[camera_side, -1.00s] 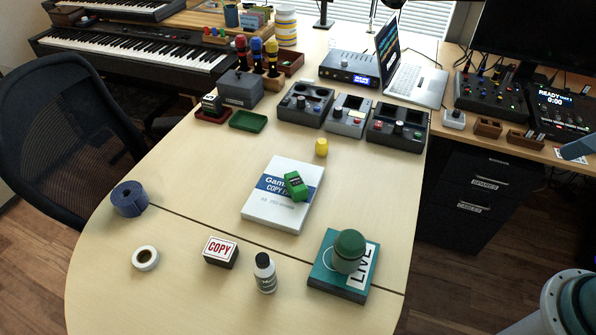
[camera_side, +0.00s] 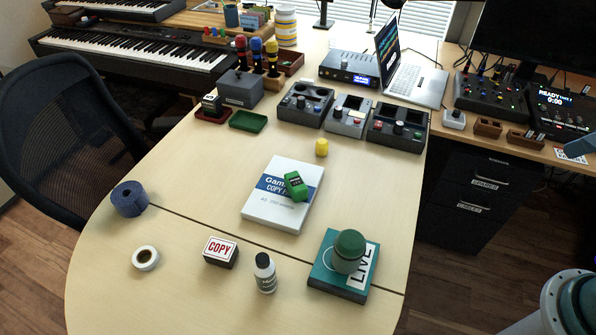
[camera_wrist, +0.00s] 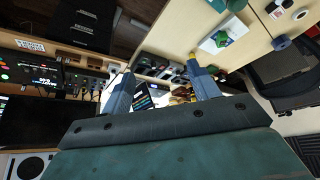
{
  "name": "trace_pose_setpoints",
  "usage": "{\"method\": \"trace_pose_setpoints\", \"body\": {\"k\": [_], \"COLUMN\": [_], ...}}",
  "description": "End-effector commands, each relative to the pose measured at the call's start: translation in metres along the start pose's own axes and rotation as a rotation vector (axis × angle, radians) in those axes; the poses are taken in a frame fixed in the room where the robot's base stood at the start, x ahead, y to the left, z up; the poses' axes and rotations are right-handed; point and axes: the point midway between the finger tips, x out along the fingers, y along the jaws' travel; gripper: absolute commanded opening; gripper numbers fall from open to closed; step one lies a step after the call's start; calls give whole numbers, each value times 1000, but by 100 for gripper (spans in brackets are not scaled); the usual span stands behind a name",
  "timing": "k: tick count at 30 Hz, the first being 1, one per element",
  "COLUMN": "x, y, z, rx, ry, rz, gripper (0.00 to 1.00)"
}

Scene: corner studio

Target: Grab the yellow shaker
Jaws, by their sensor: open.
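The yellow shaker (camera_side: 321,147) is a small, upright, round-topped piece. It stands alone on the pale table in the side view, behind the white book and in front of the grey boxes. My gripper (camera_wrist: 160,68) shows in the wrist view with its two blue-grey fingers wide apart and nothing between them. A bit of yellow shows at the tip of the right finger in the wrist view, far off. I cannot tell for sure that it is the shaker.
A white book (camera_side: 264,212) with a green object (camera_side: 295,186) on it lies in front of the shaker. Grey control boxes (camera_side: 348,116) stand behind it. A teal box (camera_side: 331,286) bears a green-domed piece (camera_side: 349,247).

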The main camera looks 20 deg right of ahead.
Motion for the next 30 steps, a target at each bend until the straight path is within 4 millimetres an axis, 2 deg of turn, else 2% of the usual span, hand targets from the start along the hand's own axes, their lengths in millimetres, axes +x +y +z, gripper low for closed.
{"method": "trace_pose_setpoints", "body": {"k": [8,14,23,30], "x": [0,3,20,45], "y": [0,-1,-7,-16], "z": [-5,-26,-87,-137], "rx": [3,17,60,96], "ry": [-1,-10,-30,-45], "rz": [0,1,5,13], "gripper": [60,60,60,60]}}
